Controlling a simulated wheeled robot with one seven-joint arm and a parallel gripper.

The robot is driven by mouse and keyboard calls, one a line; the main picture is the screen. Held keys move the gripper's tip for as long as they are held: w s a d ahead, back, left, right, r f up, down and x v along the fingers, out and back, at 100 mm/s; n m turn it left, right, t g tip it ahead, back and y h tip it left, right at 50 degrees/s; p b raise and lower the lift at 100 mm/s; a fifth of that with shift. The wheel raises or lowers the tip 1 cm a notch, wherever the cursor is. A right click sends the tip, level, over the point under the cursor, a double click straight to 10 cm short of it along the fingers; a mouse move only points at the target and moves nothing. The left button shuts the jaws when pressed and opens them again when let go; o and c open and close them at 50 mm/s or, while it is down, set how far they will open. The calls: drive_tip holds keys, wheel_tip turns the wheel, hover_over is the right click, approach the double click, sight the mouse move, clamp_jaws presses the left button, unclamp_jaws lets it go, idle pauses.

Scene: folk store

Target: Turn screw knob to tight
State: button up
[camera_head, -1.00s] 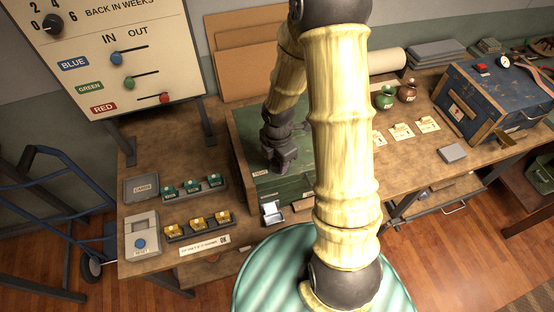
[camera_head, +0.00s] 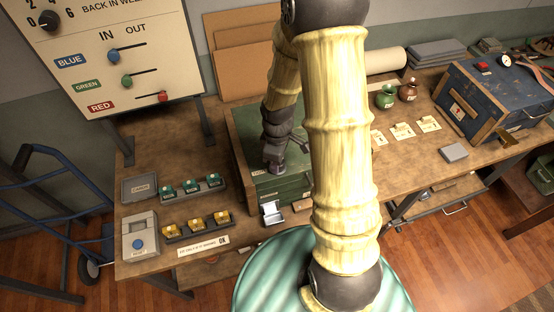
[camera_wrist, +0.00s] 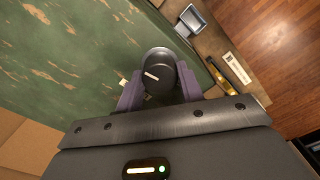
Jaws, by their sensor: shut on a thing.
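The screw knob (camera_wrist: 158,74) is a dark round knob with a pale line marker across its face, in the wrist view. It is on top of the worn green chest (camera_wrist: 75,50). My gripper (camera_wrist: 160,88) has one finger on each side of the knob and is shut on it. The pale marker slants slightly, lower at its right end. In the head view my gripper (camera_head: 274,160) is at the green chest (camera_head: 285,188), near its front edge. The knob itself is hard to make out there.
A small metal tray (camera_head: 271,212) sits in front of the chest. Racks with green (camera_head: 190,187) and yellow (camera_head: 197,228) pieces stand to the left. A board with sliders (camera_head: 112,60) is behind them. A blue chest (camera_head: 495,92) and two small jars are at the right.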

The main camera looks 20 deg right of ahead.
drive_tip(key=m+b, duration=0.1)
drive_tip(key=m, duration=0.4)
drive_tip(key=shift+m, duration=0.4)
drive_tip(key=m, duration=0.9)
drive_tip(key=m+p, duration=0.1)
drive_tip(key=m, duration=0.3)
drive_tip(key=shift+r, duration=0.1)
drive_tip(key=m+p, duration=0.2)
drive_tip(key=m, duration=0.4)
drive_tip(key=m+p, duration=0.2)
drive_tip(key=m, duration=0.2)
drive_tip(key=m+p, duration=0.2)
drive_tip(key=m, duration=0.3)
drive_tip(key=m+p, duration=0.1)
drive_tip(key=m, duration=0.3)
drive_tip(key=shift+p, duration=0.4)
